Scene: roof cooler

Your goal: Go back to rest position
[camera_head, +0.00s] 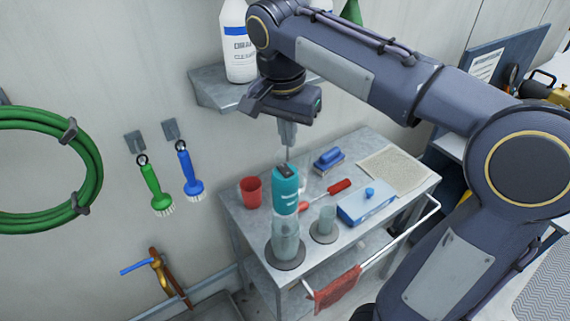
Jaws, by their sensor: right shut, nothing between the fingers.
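My right gripper (288,147) hangs in the upper middle of the head view, fingers pointing down, shut and empty. It is above the metal cart (235,215) and appears just over a teal container (285,192) with a dark top; I cannot tell the exact gap between them. My right arm (350,68) comes in from the right and reaches across the upper part of the picture, bent at the elbow. My left gripper is not in view.
The cart holds a red cup (251,191), clear cylinders on dark discs, a blue brush (329,158) and a blue-white box (366,204). A wall shelf (212,89) with a white bottle (238,48) is beside my gripper. A green hose (92,160) and two brushes hang left.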

